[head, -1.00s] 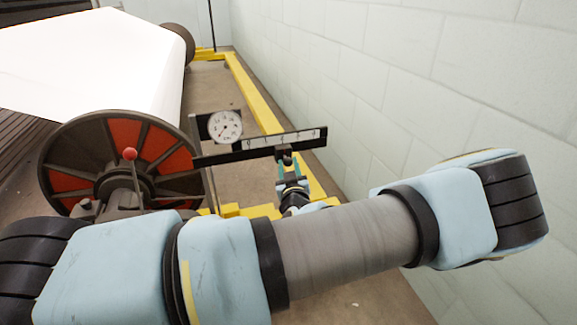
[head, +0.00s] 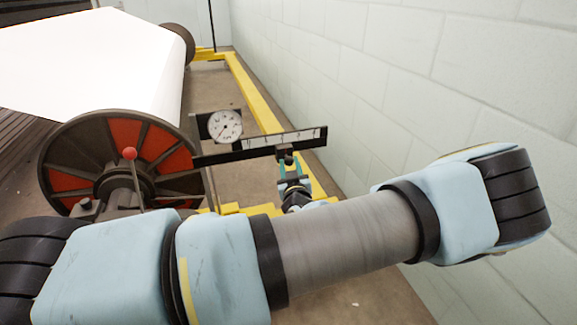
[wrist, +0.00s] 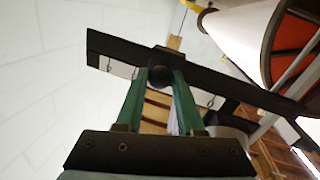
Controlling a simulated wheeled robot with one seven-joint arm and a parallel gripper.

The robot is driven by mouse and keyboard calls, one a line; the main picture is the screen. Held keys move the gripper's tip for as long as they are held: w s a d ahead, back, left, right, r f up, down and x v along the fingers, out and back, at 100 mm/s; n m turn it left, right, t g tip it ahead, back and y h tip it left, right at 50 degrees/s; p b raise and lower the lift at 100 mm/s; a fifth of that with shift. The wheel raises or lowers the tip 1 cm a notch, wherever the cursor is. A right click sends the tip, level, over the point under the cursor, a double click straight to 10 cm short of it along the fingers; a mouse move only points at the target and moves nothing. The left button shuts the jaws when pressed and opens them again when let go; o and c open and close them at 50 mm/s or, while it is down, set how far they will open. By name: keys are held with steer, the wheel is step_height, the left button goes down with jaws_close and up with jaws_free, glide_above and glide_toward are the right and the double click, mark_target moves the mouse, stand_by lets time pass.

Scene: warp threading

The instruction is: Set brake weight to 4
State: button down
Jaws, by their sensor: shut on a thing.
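The brake weight (head: 285,154) is a small dark block with a round knob on the black lever bar (head: 223,155). A pale scale strip runs along the bar; its marks are too small to read surely. My gripper (head: 293,170) reaches the weight from below, its green fingers closed on the knob. In the wrist view, the fingers of my gripper (wrist: 160,88) stand on both sides of the dark knob of the weight (wrist: 160,73). The weight sits on the outer part of the bar, away from its right end. Its exact mark cannot be told.
A round white dial (head: 225,126) stands behind the bar. A yellow floor rail (head: 250,92) runs back beside the pale block wall (head: 400,90).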

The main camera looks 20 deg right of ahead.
steer(key=s+d+b, duration=0.1)
steer(key=d+b, duration=0.2)
steer(key=d, duration=0.7)
steer(key=shift+s+d, duration=0.2)
steer(key=c, duration=0.5)
jaws_free()
steer(key=shift+c, duration=0.2)
steer(key=v, duration=1)
steer(key=shift+s+a, duration=0.15)
steer(key=shift+s, duration=0.2)
steer(key=shift+w, duration=0.1)
